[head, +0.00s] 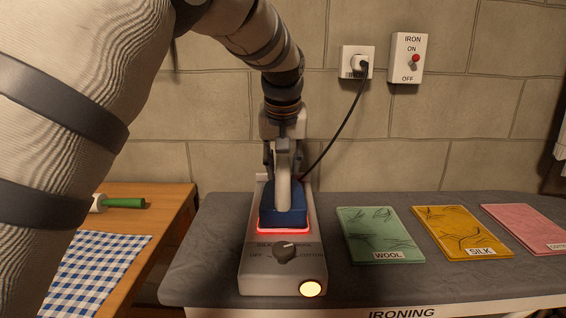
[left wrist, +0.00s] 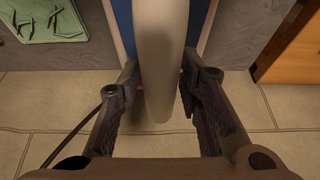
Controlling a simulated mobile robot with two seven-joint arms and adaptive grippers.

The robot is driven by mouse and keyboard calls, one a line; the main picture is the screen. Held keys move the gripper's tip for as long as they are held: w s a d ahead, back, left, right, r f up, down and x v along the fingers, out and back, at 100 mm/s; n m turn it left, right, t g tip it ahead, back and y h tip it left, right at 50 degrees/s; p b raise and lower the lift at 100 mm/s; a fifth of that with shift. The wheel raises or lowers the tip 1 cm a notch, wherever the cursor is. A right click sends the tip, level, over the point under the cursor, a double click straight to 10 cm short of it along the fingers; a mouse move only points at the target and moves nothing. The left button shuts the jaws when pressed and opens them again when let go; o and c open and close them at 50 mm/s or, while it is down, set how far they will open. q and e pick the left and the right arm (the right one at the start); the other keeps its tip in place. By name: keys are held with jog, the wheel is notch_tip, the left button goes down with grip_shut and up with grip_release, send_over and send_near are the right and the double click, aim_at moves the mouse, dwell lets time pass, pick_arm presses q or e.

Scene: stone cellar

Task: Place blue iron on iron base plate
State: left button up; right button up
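In the left wrist view the handle (left wrist: 159,60) lies between the two fingers (left wrist: 159,82), with small gaps at both sides, so the gripper looks open. My right gripper is not in view.
Green WOOL (head: 380,233), yellow SILK (head: 460,232) and pink (head: 530,226) cloths lie to the right on the ironing board (head: 205,270). A black cord (head: 341,126) runs to the wall socket (head: 350,62).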

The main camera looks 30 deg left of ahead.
pick_arm(q)
jog(key=v, duration=1.2)
jog(key=shift+r, duration=0.1)
